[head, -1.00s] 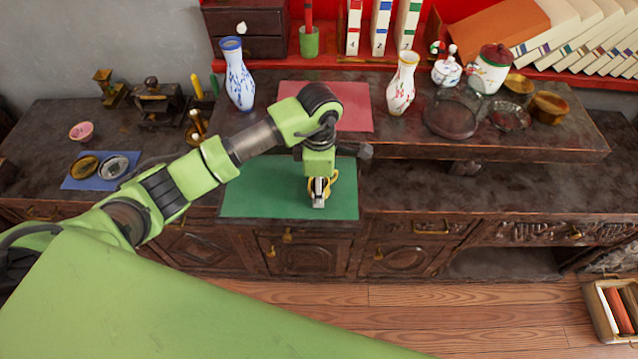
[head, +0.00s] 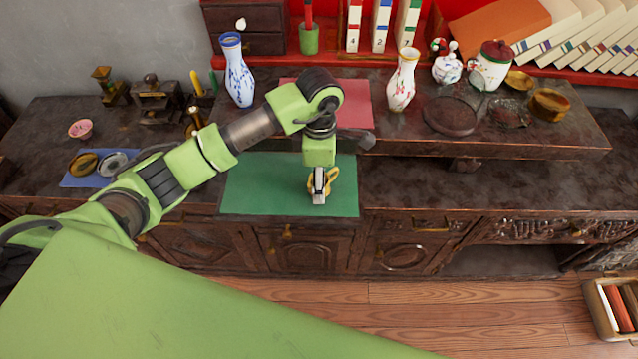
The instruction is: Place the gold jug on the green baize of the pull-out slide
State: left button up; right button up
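The gold jug (head: 332,175) is small and yellow. It shows around my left gripper's fingers, which hide its middle. The green baize (head: 255,185) is a flat rectangle at the front of the cabinet, and the jug appears over its right part. I cannot tell whether the jug touches the baize. My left gripper (head: 319,197) points down at the jug, with its fingers in front of it. The view does not show whether the fingers grip it or stand open around it. My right gripper is not in view.
A red mat (head: 357,105) lies behind, on the raised shelf. A blue-patterned vase (head: 238,75) and a white floral vase (head: 401,83) stand on either side of it. A blue mat (head: 75,180) with dark and silver items lies at left. The baize's left part is clear.

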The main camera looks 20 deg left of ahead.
pick_arm(q)
notch_tip(320, 180, up, 9)
jog(key=shift+r+b, duration=0.15)
jog(key=shift+b, duration=0.65)
jog(key=shift+r, duration=0.3)
